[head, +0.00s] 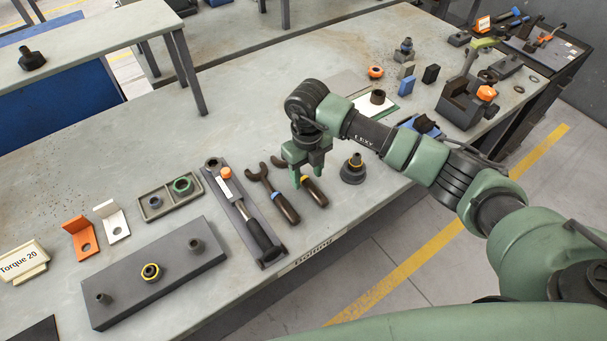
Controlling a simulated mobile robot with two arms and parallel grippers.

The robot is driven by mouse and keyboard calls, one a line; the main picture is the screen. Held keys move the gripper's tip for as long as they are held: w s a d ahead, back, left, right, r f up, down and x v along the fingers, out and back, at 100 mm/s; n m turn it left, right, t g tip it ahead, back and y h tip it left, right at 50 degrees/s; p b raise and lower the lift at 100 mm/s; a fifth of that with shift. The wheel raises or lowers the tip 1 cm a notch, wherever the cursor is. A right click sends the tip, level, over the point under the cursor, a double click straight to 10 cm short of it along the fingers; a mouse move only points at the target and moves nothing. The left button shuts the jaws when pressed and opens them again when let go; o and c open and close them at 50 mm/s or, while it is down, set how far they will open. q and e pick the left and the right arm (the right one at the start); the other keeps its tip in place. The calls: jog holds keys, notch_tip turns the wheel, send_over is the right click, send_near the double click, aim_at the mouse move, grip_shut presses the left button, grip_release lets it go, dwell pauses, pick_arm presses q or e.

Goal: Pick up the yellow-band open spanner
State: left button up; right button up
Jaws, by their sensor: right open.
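My left gripper is not in view.
A torque wrench in a long tray (222,187) lies left of the spanners. A dark round part (353,170) stands right of my gripper. A grey block with pegs (155,282) is at front left. The bench (240,110) is clear behind the spanners.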

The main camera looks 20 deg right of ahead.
jog(key=shift+f, duration=0.95)
jog(key=shift+c, duration=0.3)
grip_shut()
jog(key=shift+r, duration=0.1)
dwell(0.3)
